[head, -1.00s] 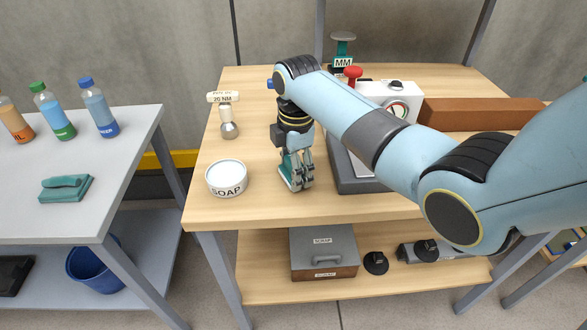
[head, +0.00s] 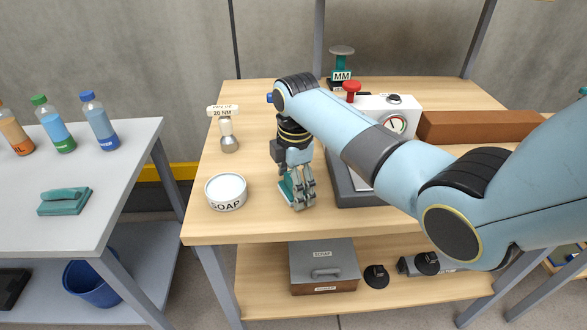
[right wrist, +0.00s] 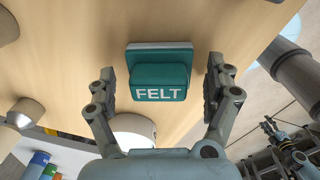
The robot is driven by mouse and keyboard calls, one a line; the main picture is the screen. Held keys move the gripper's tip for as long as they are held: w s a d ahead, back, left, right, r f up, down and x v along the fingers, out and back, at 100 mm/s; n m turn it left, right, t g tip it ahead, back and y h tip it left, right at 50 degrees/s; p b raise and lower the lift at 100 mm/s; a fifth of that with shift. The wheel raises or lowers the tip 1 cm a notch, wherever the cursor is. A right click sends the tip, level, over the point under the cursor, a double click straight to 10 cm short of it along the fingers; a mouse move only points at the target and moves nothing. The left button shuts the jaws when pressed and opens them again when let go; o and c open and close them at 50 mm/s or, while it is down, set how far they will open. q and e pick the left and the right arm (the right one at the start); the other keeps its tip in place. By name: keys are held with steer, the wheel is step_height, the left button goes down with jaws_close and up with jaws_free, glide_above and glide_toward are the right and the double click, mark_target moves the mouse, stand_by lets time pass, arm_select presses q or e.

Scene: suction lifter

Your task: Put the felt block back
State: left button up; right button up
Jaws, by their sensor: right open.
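The felt block (right wrist: 159,80) is a teal block lettered FELT with a pale grey layer along its far side, seen in the right wrist view over the wooden bench top. My right gripper (right wrist: 160,88) is open, with one finger on each side of the block and a visible gap on both sides. In the head view the right gripper (head: 299,196) points down low over the bench, and the teal block (head: 286,191) shows partly behind its fingers. Whether the block touches the bench is hard to tell.
On the wooden bench (head: 235,228), a SOAP tin (head: 226,189) stands left of the gripper, with a 20 NM tool (head: 228,135) behind it. A white gauge box (head: 400,117) and brown bar (head: 480,126) are right.

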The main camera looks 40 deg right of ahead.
steer(key=r, duration=1.1)
steer(key=shift+s+r, duration=0.25)
steer(key=shift+r, duration=0.05)
steer(key=s+a+f+m+t+h, duration=0.1)
steer(key=s+a+m+t, duration=0.1)
steer(key=s+m, duration=0.85)
steer(key=s+a+f+m+t, duration=0.1)
steer(key=s+m, duration=0.4)
steer(key=s, duration=1)
step_height(320, 180, down, 36)
steer(key=s+d+g+b, duration=0.1)
steer(key=s+d+b, duration=0.2)
steer(key=b, duration=0.7)
steer(key=s+f+b, duration=0.3)
steer(key=s+f, duration=0.5)
steer(key=f, duration=0.3)
steer(key=s+f+g+b, duration=0.1)
steer(key=s+f+b, duration=0.3)
steer(key=s+f, duration=0.5)
step_height(320, 180, down, 2)
steer(key=shift+d+f+g, duration=0.15)
steer(key=shift+d+g, duration=0.05)
steer(key=shift+g, duration=0.1)
steer(key=shift+s, duration=0.35)
